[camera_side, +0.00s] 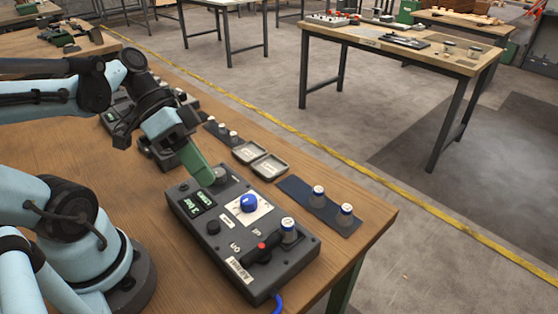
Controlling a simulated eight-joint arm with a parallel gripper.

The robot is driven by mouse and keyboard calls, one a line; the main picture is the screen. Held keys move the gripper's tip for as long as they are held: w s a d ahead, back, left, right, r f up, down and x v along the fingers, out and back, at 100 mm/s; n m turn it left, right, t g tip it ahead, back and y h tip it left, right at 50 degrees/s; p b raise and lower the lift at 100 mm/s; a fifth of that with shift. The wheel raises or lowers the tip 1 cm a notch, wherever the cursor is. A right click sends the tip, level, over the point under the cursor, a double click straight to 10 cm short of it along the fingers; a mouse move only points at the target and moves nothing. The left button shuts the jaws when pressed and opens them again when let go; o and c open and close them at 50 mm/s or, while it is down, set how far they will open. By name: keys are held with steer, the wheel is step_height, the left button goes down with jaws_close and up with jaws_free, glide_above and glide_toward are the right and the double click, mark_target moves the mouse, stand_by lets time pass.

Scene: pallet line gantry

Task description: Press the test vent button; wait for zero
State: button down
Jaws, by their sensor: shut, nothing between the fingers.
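A dark grey test box (290,262) lies on the wooden table, with a small green-lit display (197,201) whose reading is too small to make out. On its top are a blue knob (249,203) on a white plate, a black round button (213,228), a black lever with a red spot (262,246) and a silver blue-topped fitting (288,229). I cannot read which control is the test vent button. My gripper (210,181), with green fingers, is shut and empty. Its tips are at the far left part of the box, beside a grey round part (221,174); I cannot tell whether they touch.
More small parts sit behind my gripper. A blue hose (278,303) leaves the box's front. The table's right corner is bare.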

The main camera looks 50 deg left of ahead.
mark_target(210, 221)
steer(key=shift+s+d+r+m+h, duration=0.15)
steer(key=shift+s+r+m+h, duration=0.1)
steer(key=shift+r+m+h, duration=0.2)
steer(key=shift+f, duration=4.35)
steer(key=shift+f, duration=0.1)
steer(key=shift+f, duration=0.35)
steer(key=shift+f, duration=0.5)
steer(key=shift+r, duration=0.95)
